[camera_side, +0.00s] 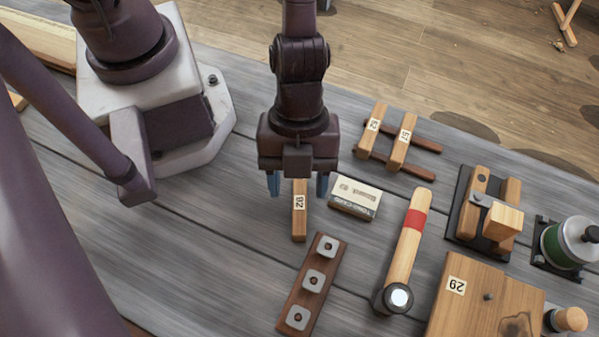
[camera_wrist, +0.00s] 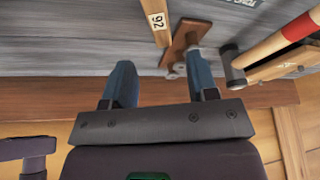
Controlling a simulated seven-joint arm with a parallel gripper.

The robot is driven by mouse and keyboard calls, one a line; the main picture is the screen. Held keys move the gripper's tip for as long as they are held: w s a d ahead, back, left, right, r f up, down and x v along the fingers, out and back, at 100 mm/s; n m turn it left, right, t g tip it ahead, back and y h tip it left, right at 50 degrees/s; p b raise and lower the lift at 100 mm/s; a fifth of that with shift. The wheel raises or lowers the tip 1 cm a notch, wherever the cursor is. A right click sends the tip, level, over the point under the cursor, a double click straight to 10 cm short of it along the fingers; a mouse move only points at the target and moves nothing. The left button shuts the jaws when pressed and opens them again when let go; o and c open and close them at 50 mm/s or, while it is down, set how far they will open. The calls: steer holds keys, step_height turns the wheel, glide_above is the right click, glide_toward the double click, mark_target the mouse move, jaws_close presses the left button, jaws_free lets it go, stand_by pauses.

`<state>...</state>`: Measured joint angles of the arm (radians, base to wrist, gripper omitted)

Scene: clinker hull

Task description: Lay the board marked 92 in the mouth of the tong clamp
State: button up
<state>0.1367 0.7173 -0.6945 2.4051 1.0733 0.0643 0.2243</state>
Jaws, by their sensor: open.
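The board marked 92 (camera_side: 298,222) is a narrow light-wood strip lying on the grey bench. Its upper end is hidden behind my gripper (camera_side: 298,186) in the side view. My gripper is open and empty, with blue fingers to either side of the board's line; their height above it is unclear. In the wrist view the board (camera_wrist: 155,18) lies beyond the gap between my fingers (camera_wrist: 163,82), and its 92 label shows. A wooden clamp-like device (camera_side: 511,222) on a dark base stands at the right; I cannot be sure it is the tong clamp.
A dark strip with metal pads (camera_side: 312,281) lies below the board. A box (camera_side: 356,197) and a red-banded mallet (camera_side: 406,250) lie to its right. Other numbered boards (camera_side: 400,148) rest on dark rails behind. A block marked 29 (camera_side: 483,300) and a green canister (camera_side: 565,243) stand at right.

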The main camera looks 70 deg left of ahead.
mark_target(299, 219)
steer(key=shift+x, duration=3.85)
steer(key=shift+w+d, duration=0.1)
jaws_close()
steer(key=shift+r, duration=0.1)
steer(key=shift+r, duration=4.95)
